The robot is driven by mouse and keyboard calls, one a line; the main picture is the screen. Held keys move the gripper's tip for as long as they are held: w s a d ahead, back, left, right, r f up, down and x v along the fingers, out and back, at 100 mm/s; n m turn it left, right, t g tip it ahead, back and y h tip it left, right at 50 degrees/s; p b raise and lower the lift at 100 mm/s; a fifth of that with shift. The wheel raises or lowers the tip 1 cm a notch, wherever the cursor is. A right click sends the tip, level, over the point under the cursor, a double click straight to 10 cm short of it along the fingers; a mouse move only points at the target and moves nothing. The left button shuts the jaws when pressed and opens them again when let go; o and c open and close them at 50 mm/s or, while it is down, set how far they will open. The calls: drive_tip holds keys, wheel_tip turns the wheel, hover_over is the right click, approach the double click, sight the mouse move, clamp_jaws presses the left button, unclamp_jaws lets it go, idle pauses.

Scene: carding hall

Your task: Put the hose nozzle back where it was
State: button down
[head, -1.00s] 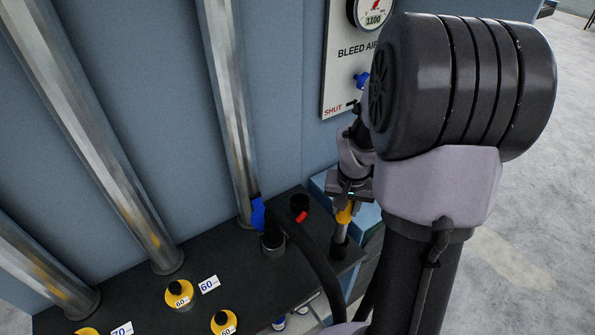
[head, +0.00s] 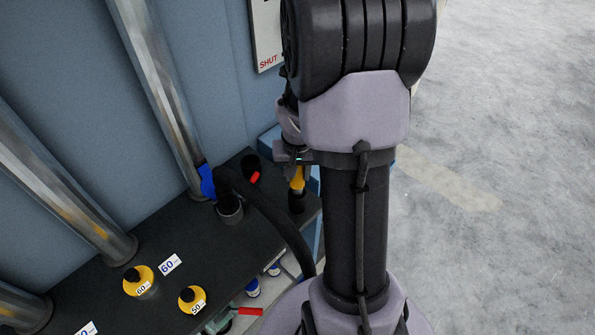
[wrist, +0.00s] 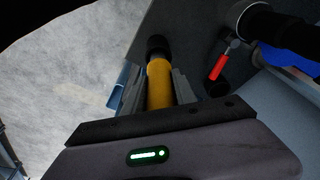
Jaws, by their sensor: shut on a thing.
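My gripper (head: 297,172) is shut on a yellow cylindrical piece (head: 297,181), which stands about upright at the right end of the dark shelf. In the wrist view the yellow piece (wrist: 159,84) lies between my two fingers, with a dark round part at its far end. I see no hose on this piece, and cannot tell for sure whether it is the hose nozzle. Its lower end meets a black round part (head: 297,202); how deep it sits is unclear.
A red lever (head: 254,178) and a black round opening lie between hose and gripper. Yellow-topped weights (head: 139,280) with number cards stand on the shelf (head: 190,245). Metal pipes (head: 160,95) rise at left. Open floor (head: 500,120) lies to the right.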

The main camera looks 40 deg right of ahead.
drive_tip(key=shift+f+b, duration=0.6)
drive_tip(key=shift+f, duration=0.05)
drive_tip(key=c, duration=0.9)
unclamp_jaws()
